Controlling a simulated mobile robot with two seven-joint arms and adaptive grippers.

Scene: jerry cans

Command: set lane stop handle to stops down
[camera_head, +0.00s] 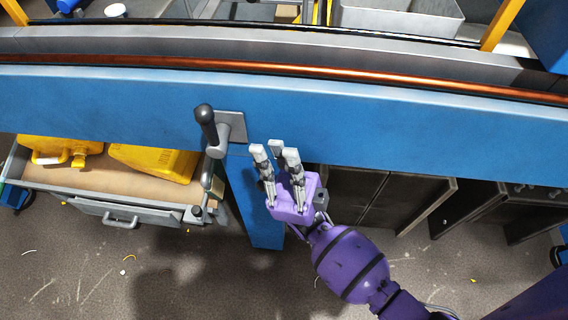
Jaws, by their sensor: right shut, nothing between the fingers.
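The lane stop handle (208,129) is a dark grey lever with a rounded black grip, on a grey mounting plate (235,124) fixed to the blue beam (120,105). The grip points up and toward the camera. My right gripper (275,150) is to the right of the handle, apart from it, with its fingers pointing up toward the beam. Its fingers are shut with nothing between them. My left gripper is not in view.
An open grey drawer (150,210) with yellow jerry cans (155,160) is below the beam at left. A blue post (252,205) stands under the handle. Dark cabinets (370,195) are at right. An orange-brown rail (300,72) runs along the beam's top.

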